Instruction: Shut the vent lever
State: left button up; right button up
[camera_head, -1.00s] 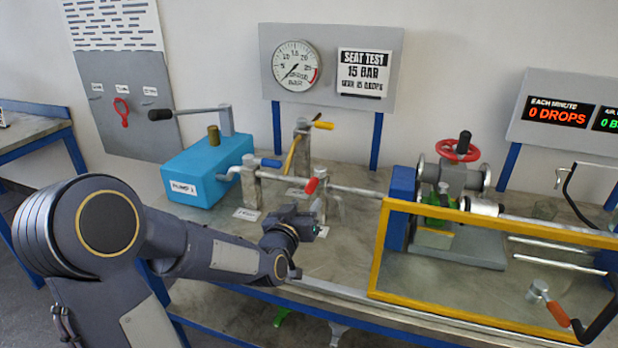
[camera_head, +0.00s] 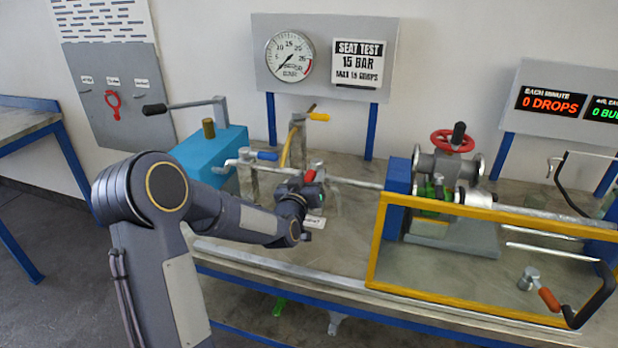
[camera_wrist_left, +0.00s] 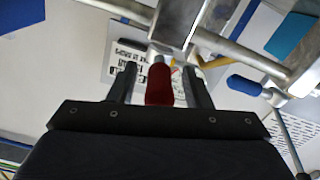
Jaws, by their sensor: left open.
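A lever with a red grip (camera_head: 311,174) sits on the pipework at the middle of the bench; its label is too small to read, so I cannot confirm that it is the vent lever. In the left wrist view the red grip (camera_wrist_left: 159,86) lies between the two dark fingers, with a gap on each side. My left gripper (camera_head: 306,187) is open at this grip, seen also in the left wrist view (camera_wrist_left: 160,92). In the head view my gripper partly hides the lever and its post. My right gripper is not in view.
A blue-handled lever (camera_head: 266,156) is close to the left, and a yellow-handled one (camera_head: 319,117) stands behind. A blue pump box (camera_head: 205,150) is further left. A yellow guard frame (camera_head: 377,245) and a red handwheel valve (camera_head: 453,141) are at right.

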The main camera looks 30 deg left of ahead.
pick_arm(q)
grip_shut()
jog(key=shift+w+d+f+n+y+b, duration=0.1)
jog(key=shift+d+n+y+b, duration=0.35)
jog(key=shift+y+b, duration=0.2)
jog(key=shift+w+d+n+g+y, duration=0.25)
jog(key=shift+d+n+g+y, duration=0.15)
jog(key=shift+n+g+y, duration=0.55)
jog(key=shift+w+d+n+g+y, duration=0.25)
jog(key=shift+d+n+g+y, duration=0.35)
jog(key=shift+y, duration=0.6)
jog(key=shift+w+d+n+g+y, duration=0.25)
jog(key=shift+n+g+y, duration=0.3)
jog(key=shift+n+y, duration=0.45)
jog(key=shift+a+y, duration=0.1)
jog(key=shift+y, duration=0.2)
